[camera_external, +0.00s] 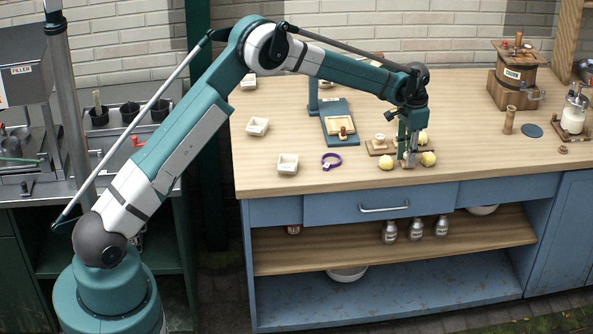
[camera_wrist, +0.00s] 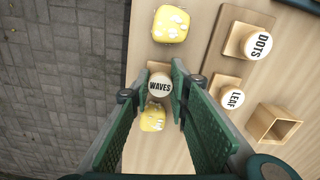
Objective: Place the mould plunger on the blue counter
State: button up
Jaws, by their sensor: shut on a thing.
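My gripper (camera_external: 407,160) is low over the front of the blue counter (camera_external: 480,160), which has a wooden top. In the wrist view my gripper's green fingers (camera_wrist: 158,95) are closed around a round-topped wooden piece labelled WAVES (camera_wrist: 160,86), which looks like a mould plunger. An open wooden box mould (camera_wrist: 273,123) lies further right. I cannot tell whether the WAVES piece touches the counter; the fingers hide part of it.
Yellow patterned pats (camera_external: 387,162) stand close around my gripper; one (camera_wrist: 153,117) is beside the WAVES piece. A wooden churn (camera_external: 517,75) stands right. The counter's front edge is close.

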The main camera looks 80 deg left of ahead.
jog(key=shift+f, duration=0.2)
jog(key=shift+f, duration=0.15)
jog(key=o, duration=0.8)
notch_tip(320, 180, up, 12)
jog(key=shift+r, duration=0.2)
dwell(0.5)
dwell(0.5)
